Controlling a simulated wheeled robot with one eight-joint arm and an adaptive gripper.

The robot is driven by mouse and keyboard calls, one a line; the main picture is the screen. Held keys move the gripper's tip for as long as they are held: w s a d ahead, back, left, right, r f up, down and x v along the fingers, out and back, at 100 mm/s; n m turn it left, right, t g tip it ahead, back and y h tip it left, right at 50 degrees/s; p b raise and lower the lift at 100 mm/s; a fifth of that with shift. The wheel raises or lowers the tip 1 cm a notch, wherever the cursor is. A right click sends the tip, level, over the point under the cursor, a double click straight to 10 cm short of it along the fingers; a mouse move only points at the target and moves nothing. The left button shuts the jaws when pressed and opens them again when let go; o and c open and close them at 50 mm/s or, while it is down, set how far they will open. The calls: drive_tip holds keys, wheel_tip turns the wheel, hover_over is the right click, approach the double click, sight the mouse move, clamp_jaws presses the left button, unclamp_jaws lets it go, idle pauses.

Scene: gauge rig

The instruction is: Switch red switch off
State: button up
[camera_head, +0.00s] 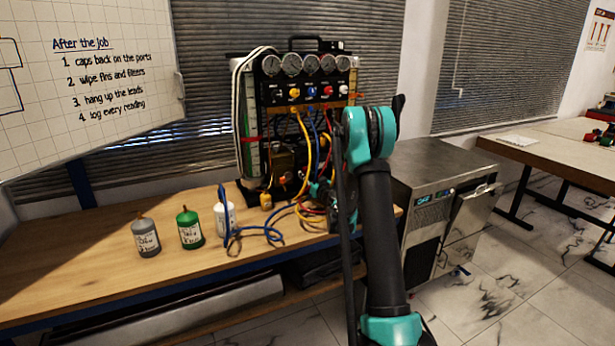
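A gauge rig (305,71) stands at the back of the wooden workbench, with a row of round gauges above colored knobs. A small red knob (328,91) sits on its panel, between the blue knob (311,92) and the white knob (343,89). I cannot make out whether this is the red switch or how it is set. My teal and black arm rises in front of the rig's right side. My gripper is mostly hidden behind the arm links, low by the rig's hoses, and its fingers cannot be made out.
Yellow, blue and red hoses (272,236) hang from the rig and lie on the bench (90,250). Gray (146,240), green (190,231) and white (225,217) bottles stand at the front left. A metal unit (445,165) with a display stands right of my arm.

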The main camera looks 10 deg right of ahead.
drive_tip(key=shift+o, duration=0.4)
drive_tip(key=shift+s+d, duration=0.1)
drive_tip(key=shift+s, duration=0.15)
drive_tip(key=v, duration=1.1)
drive_tip(key=shift+s+f, duration=0.15)
drive_tip(key=shift+s, duration=0.05)
drive_tip(key=s+a+n+g+y, duration=0.1)
drive_tip(key=s+a+g, duration=0.35)
drive_tip(key=s, duration=0.45)
drive_tip(key=s+a+g+y, duration=0.1)
drive_tip(key=s+a+g, duration=0.3)
drive_tip(key=s, duration=0.5)
drive_tip(key=s+d+f+m+g+h, duration=0.1)
drive_tip(key=s+d+f+h, duration=0.1)
drive_tip(key=s, duration=0.6)
drive_tip(key=s+d+f+m+g+h, duration=0.2)
drive_tip(key=s+d+f+h, duration=0.1)
drive_tip(key=s, duration=0.6)
drive_tip(key=s+d+f+m+g+h, duration=0.1)
drive_tip(key=s+d+f+h, duration=0.1)
drive_tip(key=s, duration=0.7)
drive_tip(key=shift+d+f+m+g+h, duration=0.35)
drive_tip(key=shift+d+f, duration=0.35)
drive_tip(key=shift+d, duration=0.25)
drive_tip(key=shift+s, duration=0.1)
